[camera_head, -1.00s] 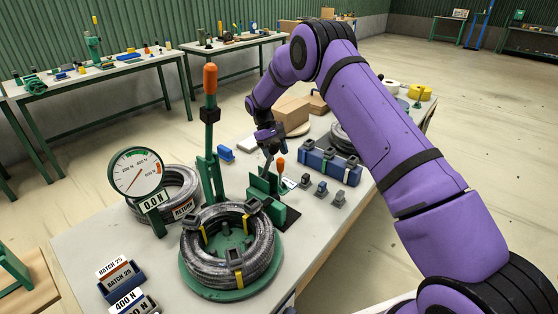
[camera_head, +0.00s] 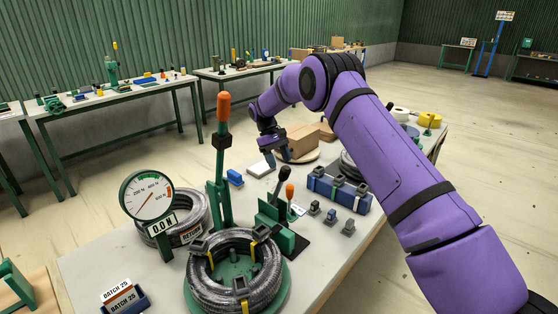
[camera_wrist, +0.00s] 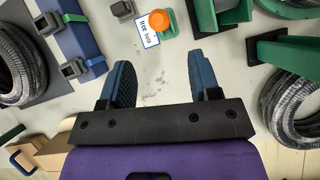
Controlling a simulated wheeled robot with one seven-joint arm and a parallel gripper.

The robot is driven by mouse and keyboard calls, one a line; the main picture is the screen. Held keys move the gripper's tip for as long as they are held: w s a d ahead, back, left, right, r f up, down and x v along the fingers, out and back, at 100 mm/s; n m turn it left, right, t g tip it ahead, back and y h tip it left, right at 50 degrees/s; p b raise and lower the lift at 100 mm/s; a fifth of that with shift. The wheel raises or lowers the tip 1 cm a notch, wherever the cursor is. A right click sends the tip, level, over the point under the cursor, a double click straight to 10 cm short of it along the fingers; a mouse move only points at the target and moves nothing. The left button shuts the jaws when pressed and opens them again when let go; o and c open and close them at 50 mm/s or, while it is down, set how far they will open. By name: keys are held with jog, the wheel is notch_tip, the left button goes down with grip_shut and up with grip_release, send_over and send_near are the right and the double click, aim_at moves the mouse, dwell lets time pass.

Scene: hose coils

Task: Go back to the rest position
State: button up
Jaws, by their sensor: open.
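My purple arm reaches over the workbench (camera_head: 110,262) from the right in the head view. My gripper (camera_head: 277,155) hangs above the bench's back part, behind the orange-tipped small lever. In the wrist view my gripper (camera_wrist: 163,85) has its two blue fingers wide apart with nothing between them, so it is open and empty. The small orange knob (camera_wrist: 159,20) and a white tag (camera_wrist: 147,32) lie ahead of the fingers, apart from them. A coiled grey hose (camera_head: 207,292) sits on a round green stand, strapped with yellow bands.
A tall green lever with an orange grip (camera_head: 223,107) rises near the arm. A dial gauge (camera_head: 150,195) reads 0.0 N, with another coil (camera_head: 195,215) behind it. A blue box (camera_head: 338,192), small clips and cardboard boxes (camera_head: 304,140) stand along the bench.

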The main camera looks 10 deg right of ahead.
jog(key=shift+r, duration=0.1)
jog(key=s+d+r+m+t+y, duration=0.1)
jog(key=s+d+r+t, duration=0.1)
jog(key=s+r, duration=0.55)
jog(key=s+d+r+t, duration=0.15)
jog(key=s+r, duration=0.35)
jog(key=r, duration=0.6)
jog(key=s+d+r+m+t+y, duration=0.1)
jog(key=s+d+r+t, duration=0.1)
jog(key=s+r, duration=0.65)
jog(key=s+d+r+m+t, duration=0.1)
jog(key=s+r, duration=0.2)
jog(key=s, duration=0.4)
jog(key=s+d+r+t, duration=0.1)
jog(key=s+r, duration=0.2)
jog(key=s, duration=0.4)
jog(key=s+f+m+t, duration=0.1)
jog(key=s+f, duration=0.1)
jog(key=s, duration=0.5)
jog(key=s+d+f+t, duration=0.1)
jog(key=s+f+t, duration=0.1)
jog(key=s, duration=0.6)
jog(key=shift+s+d+f+m+y, duration=0.25)
jog(key=shift+s+m+y, duration=0.05)
jog(key=shift+m+y, duration=0.1)
